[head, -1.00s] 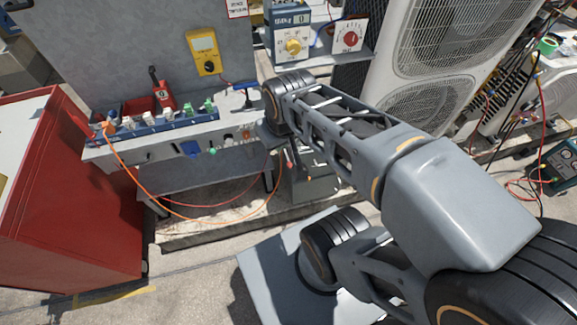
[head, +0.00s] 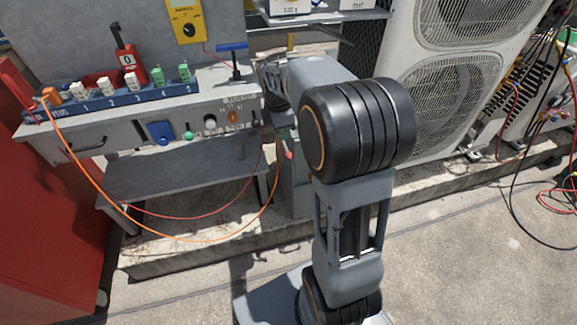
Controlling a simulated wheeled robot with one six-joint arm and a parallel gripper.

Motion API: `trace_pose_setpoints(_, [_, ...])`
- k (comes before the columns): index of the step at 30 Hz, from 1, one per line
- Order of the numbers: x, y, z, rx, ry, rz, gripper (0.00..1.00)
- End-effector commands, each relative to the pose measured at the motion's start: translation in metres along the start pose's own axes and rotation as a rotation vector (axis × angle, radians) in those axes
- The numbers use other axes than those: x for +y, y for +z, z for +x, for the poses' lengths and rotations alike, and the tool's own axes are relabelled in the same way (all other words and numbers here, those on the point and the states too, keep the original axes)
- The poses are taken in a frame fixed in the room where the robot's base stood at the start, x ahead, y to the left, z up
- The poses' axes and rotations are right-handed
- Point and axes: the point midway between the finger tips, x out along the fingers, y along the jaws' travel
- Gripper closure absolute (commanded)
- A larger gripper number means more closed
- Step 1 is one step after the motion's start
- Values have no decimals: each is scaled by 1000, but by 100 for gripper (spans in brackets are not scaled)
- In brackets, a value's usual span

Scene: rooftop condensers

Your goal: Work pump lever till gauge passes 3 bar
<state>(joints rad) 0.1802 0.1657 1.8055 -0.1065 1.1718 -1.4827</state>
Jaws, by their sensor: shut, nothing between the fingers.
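No pump lever or bar gauge can be made out for certain. A blue T-shaped handle (head: 232,58) stands upright on the grey bench at its right end. A grey-green unit (head: 294,178) with a small red tip stands low beside the bench, partly covered by my arm. My arm rises in the middle of the head view, and its forearm runs away from the camera towards the bench's right end. The forearm and elbow hide much of what lies there. My gripper's fingers do not show.
The grey bench (head: 90,142) carries a blue numbered rack (head: 110,105) with several plugs, a red tool (head: 128,60) and a yellow meter (head: 186,20) above. An orange cable (head: 152,232) loops below. A red cabinet (head: 45,230) stands left, a condenser (head: 440,100) right.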

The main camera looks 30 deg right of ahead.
Motion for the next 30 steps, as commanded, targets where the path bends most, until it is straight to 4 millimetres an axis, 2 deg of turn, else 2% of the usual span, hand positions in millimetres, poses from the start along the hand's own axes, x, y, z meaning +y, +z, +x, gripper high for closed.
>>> trace_pose_setpoints(1, [2,0,4,-1,-2,-11,100])
trace_pose_setpoints(17, [2,1,7,-2,-3,-20,100])
trace_pose_setpoints(23, [2,1,20,-2,-3,-20,100])
trace_pose_setpoints(30, [2,1,45,-2,-3,-20,100])
